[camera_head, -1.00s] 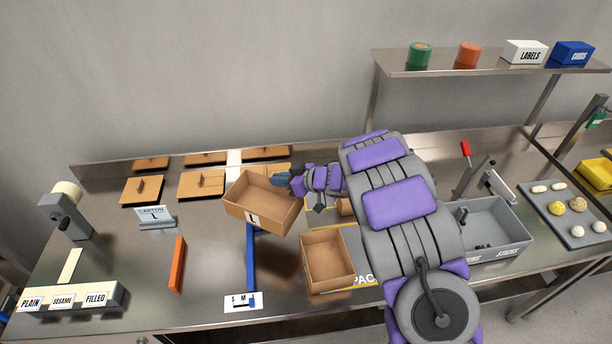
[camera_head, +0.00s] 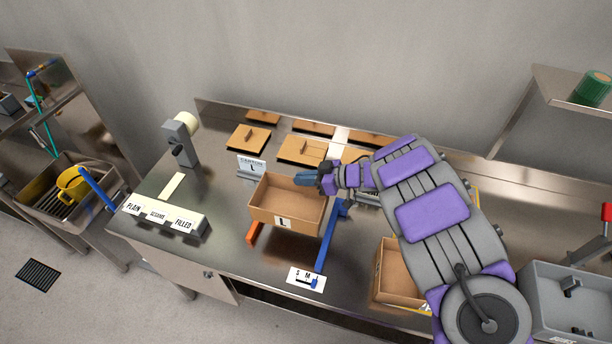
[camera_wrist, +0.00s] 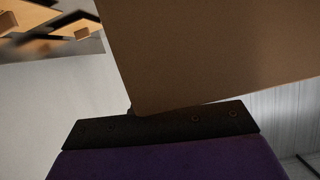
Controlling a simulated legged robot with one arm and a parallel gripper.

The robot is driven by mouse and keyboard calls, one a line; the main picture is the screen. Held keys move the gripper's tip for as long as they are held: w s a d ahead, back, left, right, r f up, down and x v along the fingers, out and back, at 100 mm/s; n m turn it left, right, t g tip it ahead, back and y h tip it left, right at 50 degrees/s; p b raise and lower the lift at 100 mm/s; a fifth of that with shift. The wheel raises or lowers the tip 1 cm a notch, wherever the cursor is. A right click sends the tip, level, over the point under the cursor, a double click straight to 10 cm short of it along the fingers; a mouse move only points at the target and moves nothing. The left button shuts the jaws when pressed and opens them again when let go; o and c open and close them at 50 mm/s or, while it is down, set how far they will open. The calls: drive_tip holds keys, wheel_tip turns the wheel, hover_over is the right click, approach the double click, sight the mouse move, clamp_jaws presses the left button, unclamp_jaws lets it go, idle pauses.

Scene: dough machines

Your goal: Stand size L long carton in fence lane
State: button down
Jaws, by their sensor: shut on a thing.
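The size L carton (camera_head: 289,206), an open-topped brown box with an "L" label on its front, is held in the air over the table in the head view. My gripper (camera_head: 308,179) is shut on its right rear wall. In the wrist view the carton's brown wall (camera_wrist: 215,50) fills the upper right. The fence lane shows as an orange bar (camera_head: 253,233), partly hidden under the carton, and a blue bar (camera_head: 330,238) to its right. The carton is above the orange bar and left of the blue one; its exact height is unclear.
An "S M" card (camera_head: 307,279) lies at the blue bar's front end. Another open carton (camera_head: 392,275) sits to the right, partly behind my arm. Flat brown pieces (camera_head: 302,149) lie at the back. A label block (camera_head: 166,216) is at left.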

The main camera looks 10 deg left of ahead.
sight(298, 193)
drive_tip(key=shift+d, duration=0.15)
drive_tip(key=shift+r+p, duration=0.15)
drive_tip(key=shift+p, duration=0.55)
drive_tip(key=shift+a+f, duration=0.2)
drive_tip(key=shift+f, duration=0.75)
drive_tip(key=shift+d+f+b, duration=0.1)
drive_tip(key=shift+f+b, duration=0.7)
drive_tip(key=shift+f, duration=1.9)
drive_tip(key=shift+r+p, duration=0.15)
drive_tip(key=shift+p, duration=0.25)
drive_tip(key=shift+d+f+b, duration=0.1)
drive_tip(key=shift+f+b, duration=1.1)
drive_tip(key=shift+f, duration=1.35)
drive_tip(key=c, duration=1.2)
unclamp_jaws()
drive_tip(key=shift+o, duration=0.2)
